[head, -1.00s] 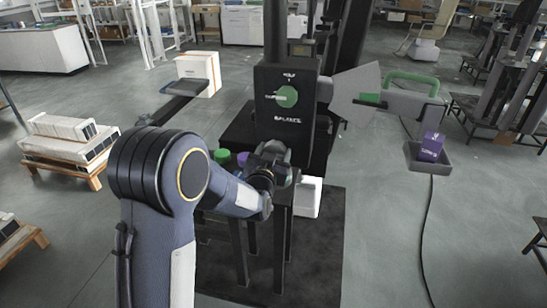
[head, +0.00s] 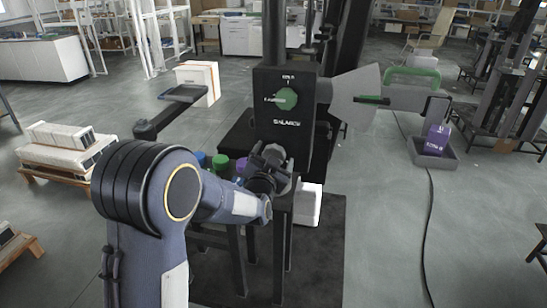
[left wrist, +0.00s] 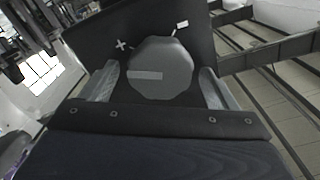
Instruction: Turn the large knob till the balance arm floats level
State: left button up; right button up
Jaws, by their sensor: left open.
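The large knob (left wrist: 160,68) is grey and many-sided, with a pale strip across its face, in the left wrist view. It sits on a dark panel with a plus mark at its upper left. My left gripper (left wrist: 158,86) is open, one finger on each side of the knob, with gaps showing. In the head view my left gripper (head: 270,163) is in front of the black box (head: 263,140), below the BALANCE lettering, and mostly hides that knob. The balance arm (head: 415,100) reaches right from the box and bears a tray (head: 445,161) with a purple block (head: 435,140).
A smaller green knob (head: 286,99) is higher on the box. A grey fan-shaped plate (head: 350,88) stands beside it. Blue, green (head: 221,161) and purple capped items stand left of my gripper. A pallet of white boxes (head: 62,140) is at left.

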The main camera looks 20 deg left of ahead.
pick_arm(q)
jog(key=shift+s, duration=0.1)
jog(key=s+b, duration=0.1)
jog(key=s, duration=0.6)
jog(key=shift+s+d, duration=0.3)
jog(key=shift+d, duration=0.1)
jog(key=s+f+n+g+h, duration=0.2)
jog(key=s+g, duration=0.2)
jog(key=s, duration=0.6)
jog(key=s+f+n+g+h, duration=0.1)
jog(key=s+f+n+g, duration=0.1)
jog(key=s, duration=0.9)
jog(key=s+d+f+n+g+h, duration=0.1)
jog(key=s+f+g+h, duration=0.1)
jog(key=s+g, duration=0.4)
jog(key=s+f, duration=0.1)
jog(key=s, duration=0.4)
jog(key=shift+s+f+n+h, duration=0.15)
jog(key=shift+n+h, duration=0.15)
jog(key=shift+n, duration=0.1)
jog(key=shift+d, duration=0.1)
dwell(2.2)
